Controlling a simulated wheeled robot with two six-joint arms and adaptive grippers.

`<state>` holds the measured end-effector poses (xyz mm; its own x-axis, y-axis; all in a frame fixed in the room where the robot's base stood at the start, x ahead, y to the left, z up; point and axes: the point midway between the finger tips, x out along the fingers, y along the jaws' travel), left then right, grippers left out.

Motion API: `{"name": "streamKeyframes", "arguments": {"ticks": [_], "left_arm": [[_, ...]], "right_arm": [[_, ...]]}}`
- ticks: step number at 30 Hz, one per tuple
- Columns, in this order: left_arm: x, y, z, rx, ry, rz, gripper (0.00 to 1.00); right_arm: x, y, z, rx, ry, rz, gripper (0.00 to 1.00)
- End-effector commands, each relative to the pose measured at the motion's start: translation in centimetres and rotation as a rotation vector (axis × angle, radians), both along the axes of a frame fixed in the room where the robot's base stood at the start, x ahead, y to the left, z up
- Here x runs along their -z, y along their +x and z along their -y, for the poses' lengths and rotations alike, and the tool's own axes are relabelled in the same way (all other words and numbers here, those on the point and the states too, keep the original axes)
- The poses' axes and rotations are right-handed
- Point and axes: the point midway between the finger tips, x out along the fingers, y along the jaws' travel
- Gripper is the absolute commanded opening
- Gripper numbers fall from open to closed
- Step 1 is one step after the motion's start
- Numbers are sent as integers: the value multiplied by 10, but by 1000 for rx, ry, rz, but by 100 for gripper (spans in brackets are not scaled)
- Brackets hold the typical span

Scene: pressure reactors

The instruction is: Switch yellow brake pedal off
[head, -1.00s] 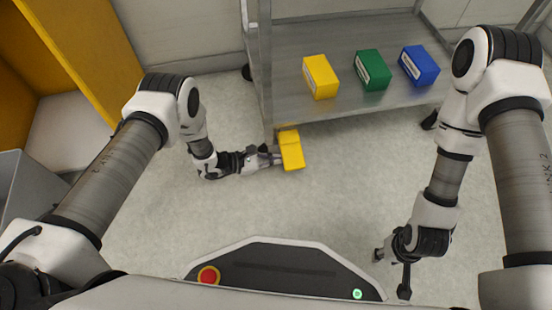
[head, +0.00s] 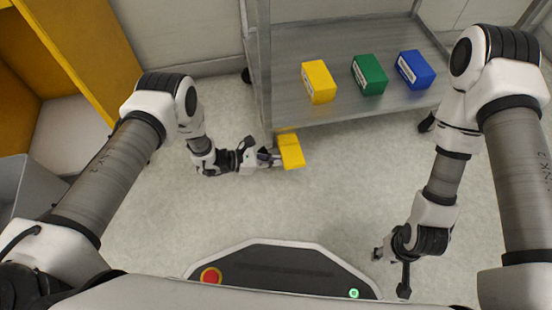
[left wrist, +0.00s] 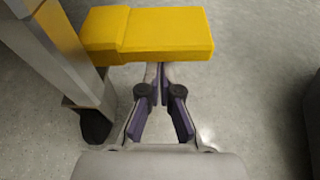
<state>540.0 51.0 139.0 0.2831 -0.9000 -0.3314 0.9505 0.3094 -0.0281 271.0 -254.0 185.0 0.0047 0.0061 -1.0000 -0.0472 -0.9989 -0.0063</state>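The yellow brake pedal (head: 291,151) sits at the foot of the metal trolley's near-left leg, just above the floor. In the left wrist view the pedal (left wrist: 165,33) spans the top, with a narrower part joining the leg. My left gripper (head: 275,157) is low at the pedal's left edge. In the left wrist view its fingers (left wrist: 158,70) come together at the pedal's near edge, with nothing seen between them. The tips are partly hidden there, and contact is not certain. My right gripper (head: 390,270) hangs at the lower right, fingers apart and empty.
The trolley shelf (head: 310,40) carries a yellow box (head: 319,82), a green box (head: 369,75) and a blue box (head: 415,70). A trolley wheel (left wrist: 95,125) is left of the left gripper. A yellow cabinet (head: 75,55) stands at left. The middle floor is clear.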

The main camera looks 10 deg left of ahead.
Motion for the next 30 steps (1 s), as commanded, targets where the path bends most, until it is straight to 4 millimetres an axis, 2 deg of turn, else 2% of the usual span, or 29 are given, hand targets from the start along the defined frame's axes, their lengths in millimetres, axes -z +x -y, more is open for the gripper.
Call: {"name": "streamKeyframes", "arguments": {"ticks": [1, 7, 24, 28, 30], "left_arm": [[-6, 0, 1, 1, -1, 2, 0], [-11, 0, 1, 1, -2, 4, 0], [-15, 1, 1, 2, -6, 9, 0], [-9, 1, 0, 2, -6, 9, 0], [0, 1, -2, 2, -5, 8, 0]], "right_arm": [[-6, 0, 0, -1, 0, -1, 40], [-14, -1, 0, -3, 0, -2, 40], [-16, -1, 0, -3, 0, -3, 40], [-11, -1, 0, -3, 0, -2, 40], [-3, 0, 0, -2, 0, -1, 40]]}}
